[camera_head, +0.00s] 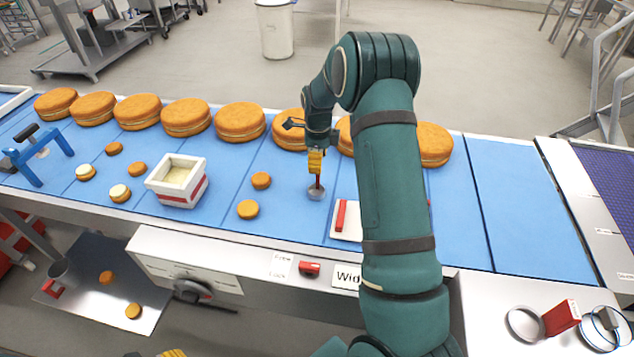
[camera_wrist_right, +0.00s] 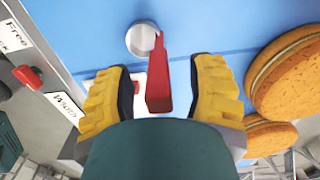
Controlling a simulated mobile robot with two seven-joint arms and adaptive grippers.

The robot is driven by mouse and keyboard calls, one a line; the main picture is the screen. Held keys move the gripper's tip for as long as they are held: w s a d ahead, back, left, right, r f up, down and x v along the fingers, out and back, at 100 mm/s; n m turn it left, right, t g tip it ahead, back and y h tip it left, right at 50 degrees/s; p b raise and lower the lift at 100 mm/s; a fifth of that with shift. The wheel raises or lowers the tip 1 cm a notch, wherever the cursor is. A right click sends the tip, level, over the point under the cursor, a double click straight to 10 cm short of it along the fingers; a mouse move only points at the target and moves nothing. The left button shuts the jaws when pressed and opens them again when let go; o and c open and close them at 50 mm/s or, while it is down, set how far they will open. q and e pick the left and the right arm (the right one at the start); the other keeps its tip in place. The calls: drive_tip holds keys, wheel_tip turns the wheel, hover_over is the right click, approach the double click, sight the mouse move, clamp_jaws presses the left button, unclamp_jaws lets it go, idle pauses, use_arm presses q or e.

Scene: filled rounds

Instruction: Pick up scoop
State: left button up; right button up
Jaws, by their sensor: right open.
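The scoop has a round metal bowl (camera_head: 316,193) and a red handle that stands up from it on the blue belt. In the right wrist view the bowl (camera_wrist_right: 141,39) lies ahead of the fingers and the red handle (camera_wrist_right: 159,85) points back toward me. My right gripper (camera_head: 316,161) is directly above the scoop; in its wrist view the yellow fingers (camera_wrist_right: 161,78) are apart on either side of the handle, with gaps showing on both sides. Of my left gripper, only a yellow bit (camera_head: 172,353) shows at the bottom edge of the head view.
A white tub (camera_head: 187,200) with cream filling stands left of the scoop. Small rounds (camera_head: 248,209) lie nearby, and large rounds (camera_head: 240,122) line the far belt edge. A white board with a red-handled tool (camera_head: 341,215) is close on the right, partly behind my arm.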

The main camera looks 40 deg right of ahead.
drive_tip(key=shift+f, duration=0.45)
drive_tip(key=shift+s, duration=0.1)
clamp_jaws()
drive_tip(key=shift+r, duration=0.1)
wheel_tip(320, 180, up, 10)
drive_tip(key=shift+f, duration=0.1)
idle(0.3)
